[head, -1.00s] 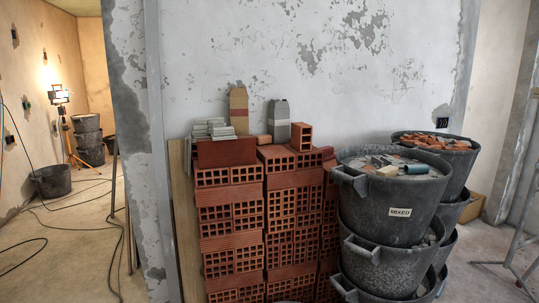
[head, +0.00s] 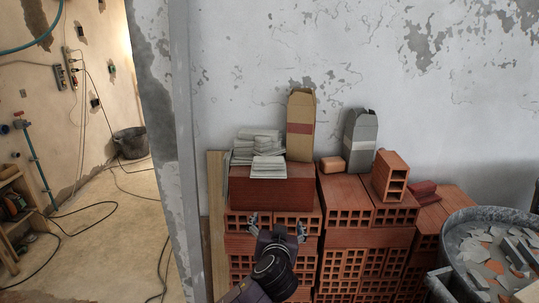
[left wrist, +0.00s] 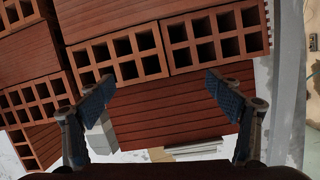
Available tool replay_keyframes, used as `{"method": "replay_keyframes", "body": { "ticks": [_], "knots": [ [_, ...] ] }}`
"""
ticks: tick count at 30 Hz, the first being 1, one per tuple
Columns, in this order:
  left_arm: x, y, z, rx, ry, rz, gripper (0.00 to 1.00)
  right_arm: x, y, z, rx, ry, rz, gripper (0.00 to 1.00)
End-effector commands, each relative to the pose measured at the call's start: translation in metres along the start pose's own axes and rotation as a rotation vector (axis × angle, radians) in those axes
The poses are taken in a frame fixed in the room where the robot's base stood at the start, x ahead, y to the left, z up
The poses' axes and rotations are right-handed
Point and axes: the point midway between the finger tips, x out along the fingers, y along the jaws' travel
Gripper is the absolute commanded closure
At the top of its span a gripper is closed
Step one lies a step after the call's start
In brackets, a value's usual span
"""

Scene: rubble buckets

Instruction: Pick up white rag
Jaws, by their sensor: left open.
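A pile of pale grey-white, folded-looking pieces (head: 262,152) lies on top of the left red brick stack, against the wall, in the head view. I cannot tell which piece in it is the white rag, or whether it is cloth. Its edge seems to show low in the left wrist view (left wrist: 195,149). My left gripper (head: 278,227) is open and empty, in front of the stack's upper hollow bricks and below the pile. In the left wrist view my left gripper (left wrist: 158,82) has its fingers spread before the brick faces. My right gripper is not in view.
A tan paper bag (head: 300,125) stands beside the pile, and a grey bag (head: 359,140) stands further right. A hollow brick (head: 390,176) sits on the right stack (head: 366,240). A rubble bucket (head: 470,216) is at lower right. Cables lie on the floor at left.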

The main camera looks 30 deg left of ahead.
Motion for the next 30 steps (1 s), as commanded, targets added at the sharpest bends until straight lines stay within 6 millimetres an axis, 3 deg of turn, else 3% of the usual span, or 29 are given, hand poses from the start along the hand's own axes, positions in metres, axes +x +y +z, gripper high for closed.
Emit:
{"method": "replay_keyframes", "body": {
  "ticks": [1, 3, 6, 9, 17, 25, 30],
  "knots": [
    [-0.007, -0.011, -0.047, -0.048, 0.073, -0.026, 0.16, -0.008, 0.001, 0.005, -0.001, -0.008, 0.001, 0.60],
    [-0.013, -0.023, -0.090, -0.104, 0.154, -0.055, 0.16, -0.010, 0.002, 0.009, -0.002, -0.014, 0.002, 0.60],
    [-0.019, -0.035, -0.129, -0.159, 0.234, -0.082, 0.16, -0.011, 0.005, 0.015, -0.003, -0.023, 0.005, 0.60],
    [-0.020, -0.041, -0.148, -0.186, 0.272, -0.093, 0.16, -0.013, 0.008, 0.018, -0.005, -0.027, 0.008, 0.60],
    [0.002, -0.047, -0.161, -0.190, 0.282, -0.096, 0.16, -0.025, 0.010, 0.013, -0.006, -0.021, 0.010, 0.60],
    [0.032, -0.060, -0.172, -0.187, 0.280, -0.098, 0.16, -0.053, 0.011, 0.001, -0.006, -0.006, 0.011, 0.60],
    [0.048, -0.060, -0.172, -0.189, 0.280, -0.095, 0.16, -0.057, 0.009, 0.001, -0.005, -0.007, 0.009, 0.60]
  ]
}}
